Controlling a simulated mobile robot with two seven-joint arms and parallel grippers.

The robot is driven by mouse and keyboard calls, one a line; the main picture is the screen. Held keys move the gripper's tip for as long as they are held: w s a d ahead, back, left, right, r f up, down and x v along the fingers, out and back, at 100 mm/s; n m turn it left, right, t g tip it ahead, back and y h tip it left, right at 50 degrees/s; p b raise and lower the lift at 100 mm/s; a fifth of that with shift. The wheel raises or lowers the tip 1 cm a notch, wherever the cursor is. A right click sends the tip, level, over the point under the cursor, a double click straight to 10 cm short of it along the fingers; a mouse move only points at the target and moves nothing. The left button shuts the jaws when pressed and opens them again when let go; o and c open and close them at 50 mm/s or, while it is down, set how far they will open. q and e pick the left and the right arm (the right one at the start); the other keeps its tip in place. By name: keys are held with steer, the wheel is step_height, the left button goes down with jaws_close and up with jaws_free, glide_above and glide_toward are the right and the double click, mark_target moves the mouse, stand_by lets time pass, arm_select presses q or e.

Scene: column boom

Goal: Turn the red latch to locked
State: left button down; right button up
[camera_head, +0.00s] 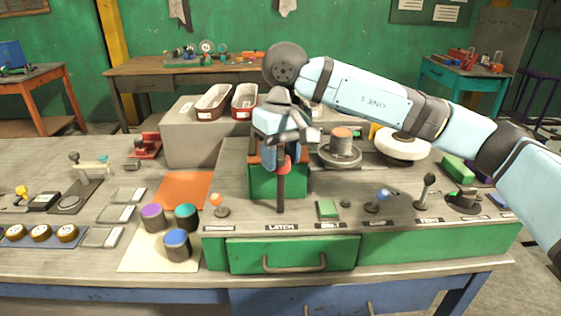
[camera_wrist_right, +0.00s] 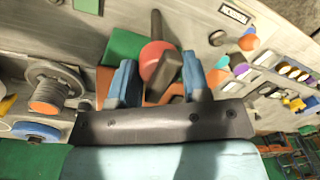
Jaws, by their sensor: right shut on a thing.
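The red latch has a round red part (camera_head: 283,165) and a dark bar (camera_head: 281,193) that stands about upright above the LATCH label on the grey panel. My right gripper (camera_head: 282,152) reaches down over it from above and hides its upper part. In the right wrist view, the red part (camera_wrist_right: 157,57) shows between the two blue fingers of the right gripper (camera_wrist_right: 160,74), with a dark end piece in front of it. The gripper is shut on the latch. Which marking the latch points to cannot be made out. My left gripper is not in view.
A green box (camera_head: 262,184) stands right behind the latch. An orange-topped knob (camera_head: 221,206) is to its left; a green block (camera_head: 328,209) and a blue-handled lever (camera_head: 379,203) are to its right. A grey spool (camera_head: 340,150) stands behind. A green drawer (camera_head: 291,254) is below.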

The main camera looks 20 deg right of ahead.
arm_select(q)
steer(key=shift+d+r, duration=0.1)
arm_select(e)
steer(key=shift+o, duration=0.3)
steer(key=shift+n, duration=0.3)
steer(key=shift+f, duration=0.1)
steer(key=o, duration=0.8)
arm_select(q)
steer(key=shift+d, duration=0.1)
arm_select(e)
steer(key=shift+s+d, duration=0.1)
steer(key=shift+s, duration=0.05)
steer(key=shift+r, duration=0.2)
steer(key=shift+r, duration=0.35)
arm_select(q)
steer(key=shift+p, duration=0.35)
arm_select(e)
steer(key=r, duration=1.3)
steer(key=shift+d, duration=0.35)
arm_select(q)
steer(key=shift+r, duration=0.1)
arm_select(e)
steer(key=shift+f, duration=0.1)
